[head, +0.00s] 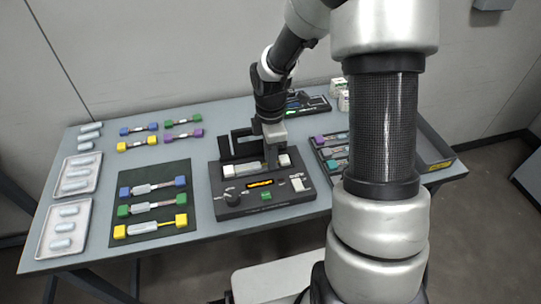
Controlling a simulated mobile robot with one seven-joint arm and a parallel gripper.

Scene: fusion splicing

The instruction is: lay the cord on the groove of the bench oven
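A black bench device (262,200), which looks like the bench oven, stands mid-table with a raised dark frame at its back, a small yellow display and a green button. A cord with a pale end block (285,160) and a whitish sleeve (243,169) lies at or just above the device's groove; I cannot tell whether it touches.
A dark mat (180,172) at left holds blue-, green- and yellow-ended cords. More cords, including a purple-ended one (183,136), lie behind it. Trays (82,160) of pale sleeves line the left edge. A dark rack (318,148) stands right of the device, partly behind my arm.

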